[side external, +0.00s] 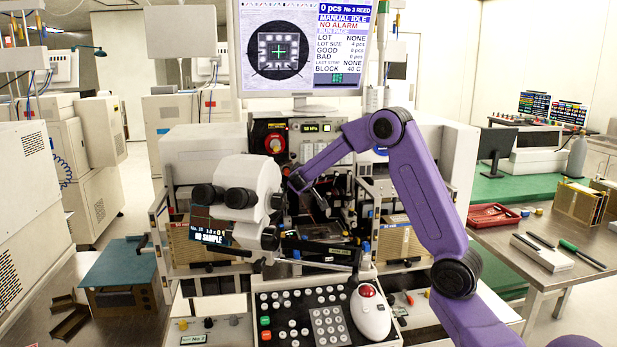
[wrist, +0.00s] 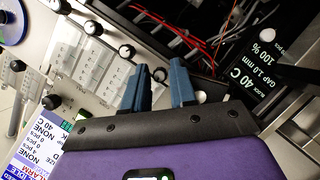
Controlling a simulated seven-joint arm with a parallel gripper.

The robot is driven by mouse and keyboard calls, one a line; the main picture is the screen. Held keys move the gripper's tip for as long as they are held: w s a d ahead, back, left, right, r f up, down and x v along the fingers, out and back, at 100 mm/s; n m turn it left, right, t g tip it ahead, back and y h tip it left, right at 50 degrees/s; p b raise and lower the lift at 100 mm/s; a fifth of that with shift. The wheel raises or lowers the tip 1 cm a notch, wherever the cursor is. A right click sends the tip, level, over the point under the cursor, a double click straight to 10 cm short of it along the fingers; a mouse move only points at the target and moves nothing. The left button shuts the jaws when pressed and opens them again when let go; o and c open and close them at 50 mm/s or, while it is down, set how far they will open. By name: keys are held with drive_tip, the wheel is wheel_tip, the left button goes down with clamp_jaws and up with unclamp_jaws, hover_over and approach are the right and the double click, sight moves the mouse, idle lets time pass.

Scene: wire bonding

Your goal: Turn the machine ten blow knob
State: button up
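My gripper (wrist: 159,67) is open in the wrist view, its two blue fingers apart. No knob's label is readable, so I cannot tell which is the ten blow knob. In the side external view my gripper (side external: 298,183) is at the machine's front, partly hidden by the microscope (side external: 240,190).
The machine's keypad (side external: 328,325) and white mouse (side external: 370,315) are below my arm. A monitor (side external: 300,50) stands above the machine. Red wires (wrist: 165,25) run through a dark opening beyond the fingers. A red tray (side external: 492,215) lies on the right bench.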

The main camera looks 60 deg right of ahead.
clamp_jaws()
drive_tip(key=shift+f+n+g+h, duration=0.1)
drive_tip(key=shift+n+g+h, duration=0.2)
drive_tip(key=shift+n+h, duration=0.6)
unclamp_jaws()
